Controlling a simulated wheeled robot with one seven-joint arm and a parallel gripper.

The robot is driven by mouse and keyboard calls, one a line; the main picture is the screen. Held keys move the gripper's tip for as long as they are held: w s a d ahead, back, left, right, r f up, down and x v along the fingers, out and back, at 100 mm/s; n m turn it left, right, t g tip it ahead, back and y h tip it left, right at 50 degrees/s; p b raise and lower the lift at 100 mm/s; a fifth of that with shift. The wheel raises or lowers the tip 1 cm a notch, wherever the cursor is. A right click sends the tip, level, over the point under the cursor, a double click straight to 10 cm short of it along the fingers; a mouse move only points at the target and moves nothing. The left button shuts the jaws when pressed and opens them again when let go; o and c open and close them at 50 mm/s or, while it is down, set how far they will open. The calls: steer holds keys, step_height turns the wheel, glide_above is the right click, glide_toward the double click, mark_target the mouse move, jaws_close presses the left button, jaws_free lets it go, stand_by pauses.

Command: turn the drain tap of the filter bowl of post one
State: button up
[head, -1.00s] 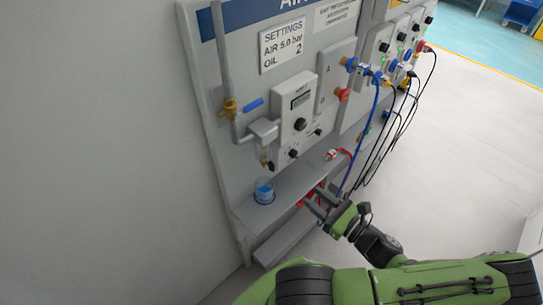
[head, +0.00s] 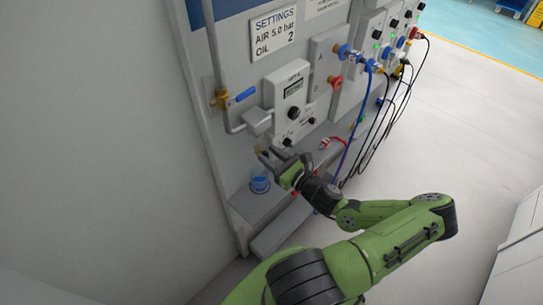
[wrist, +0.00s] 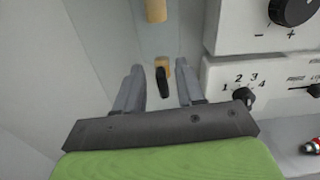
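The drain tap shows in the wrist view as a small brass fitting (wrist: 165,64) with a black lever (wrist: 162,82) hanging down. Above it is the see-through filter bowl (wrist: 158,40), faint against the grey panel. My gripper (wrist: 160,67) is open, with one finger on each side of the tap and lever and a gap visible on both sides. In the head view my gripper (head: 265,155) is below the grey filter head (head: 257,121), and it hides most of the bowl and tap.
A blue cup (head: 260,184) stands on the ledge below my gripper. A white control unit (head: 291,100) with knobs is close on the right. A blue-handled valve (head: 240,96) is above left. Blue and black hoses (head: 372,115) hang farther right.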

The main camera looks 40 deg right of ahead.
jaws_close()
steer(key=shift+n, duration=0.4)
steer(key=shift+a+f+n+b, duration=0.35)
steer(key=shift+n+b, duration=0.4)
steer(key=shift+n, duration=1.95)
steer(key=shift+a+f+n+b, duration=0.25)
steer(key=shift+n+b, duration=0.5)
steer(key=shift+n, duration=1.95)
steer(key=shift+a+f+n+b, duration=0.35)
steer(key=shift+n+b, duration=0.4)
steer(key=shift+n, duration=1.95)
steer(key=shift+d, duration=0.1)
